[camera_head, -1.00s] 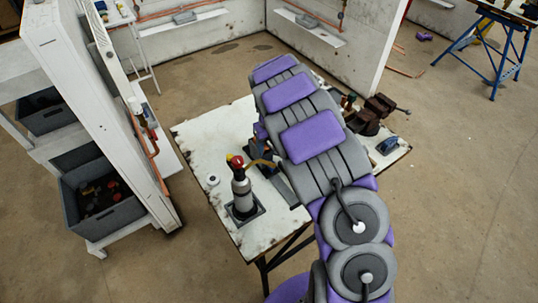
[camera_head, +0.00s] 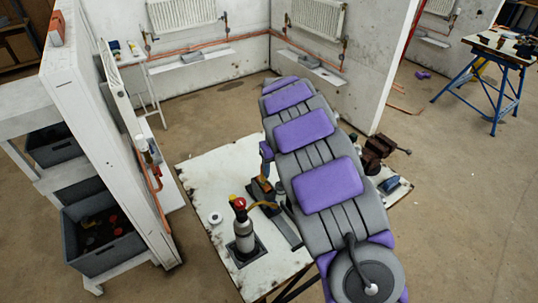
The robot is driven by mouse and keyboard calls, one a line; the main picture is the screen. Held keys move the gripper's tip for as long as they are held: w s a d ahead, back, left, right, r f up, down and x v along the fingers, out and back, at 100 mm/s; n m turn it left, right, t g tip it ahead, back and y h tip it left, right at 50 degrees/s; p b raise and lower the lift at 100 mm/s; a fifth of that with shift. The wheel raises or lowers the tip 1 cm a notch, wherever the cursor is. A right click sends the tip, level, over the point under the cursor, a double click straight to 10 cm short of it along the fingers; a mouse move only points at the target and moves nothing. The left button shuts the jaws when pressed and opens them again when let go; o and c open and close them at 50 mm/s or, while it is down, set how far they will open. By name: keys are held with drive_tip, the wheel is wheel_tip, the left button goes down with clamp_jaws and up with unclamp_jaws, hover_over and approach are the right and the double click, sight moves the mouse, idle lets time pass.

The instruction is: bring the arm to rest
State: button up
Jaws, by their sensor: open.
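My arm (camera_head: 325,190), grey with purple pads, stretches from the lower right of the view up over the workbench (camera_head: 205,165) to the middle top. It hides part of the bench. Its far end lies in front of the floor near the back wall. My gripper is not visible; the arm's own links seem to hide it. No object can be seen held.
On the bench stand a grey bottle with a red top (camera_head: 241,228), a dark and orange tool (camera_head: 262,190), a white roll (camera_head: 215,218) and a vise (camera_head: 378,148). A white panel with shelves and bins (camera_head: 105,240) stands left. A blue sawhorse (camera_head: 488,80) stands right.

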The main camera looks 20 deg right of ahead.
drive_tip(key=shift+d, duration=0.1)
drive_tip(key=s+r+n, duration=0.5)
drive_tip(key=s+n, duration=0.2)
drive_tip(key=s, duration=0.2)
drive_tip(key=s+r+n, duration=0.6)
drive_tip(key=s, duration=0.2)
drive_tip(key=s+a+n+g, duration=0.1)
drive_tip(key=s+a+n, duration=0.1)
drive_tip(key=s+n, duration=0.8)
drive_tip(key=s+a+n, duration=0.2)
drive_tip(key=s+n, duration=0.9)
drive_tip(key=s, duration=0.4)
drive_tip(key=shift+a+g, duration=0.35)
drive_tip(key=shift+g, duration=0.05)
